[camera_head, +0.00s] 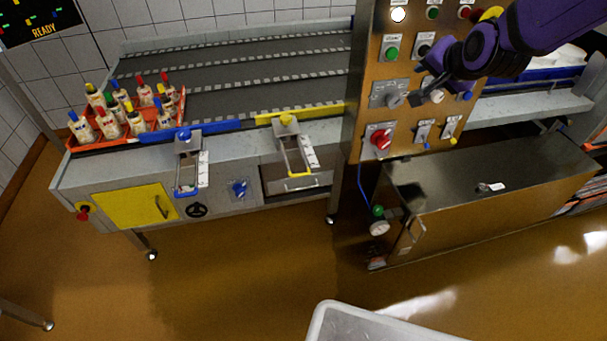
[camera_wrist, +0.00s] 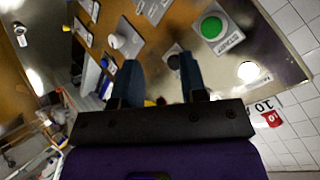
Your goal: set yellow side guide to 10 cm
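The yellow side guide (camera_head: 318,111) is a yellow bar along the near edge of the conveyor, left of the control cabinet. Its yellow knob (camera_head: 287,119) sits on a bracket above a slide frame, with a white scale (camera_head: 309,153) beside it. The scale's marks are too small to read. My gripper (camera_head: 430,84) is up and to the right, in front of the cabinet's control panel, well apart from the guide. In the wrist view my gripper (camera_wrist: 160,72) has its two fingers spread with nothing held between them, facing the panel. The yellow guide cannot be made out there.
A blue side guide (camera_head: 215,130) with a blue knob (camera_head: 183,135) stands left of the yellow one. A red crate (camera_head: 84,147) of bottles is at the conveyor's left end. The control cabinet (camera_head: 362,95) carries buttons and switches. A pale bin (camera_head: 375,325) stands on the floor in front.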

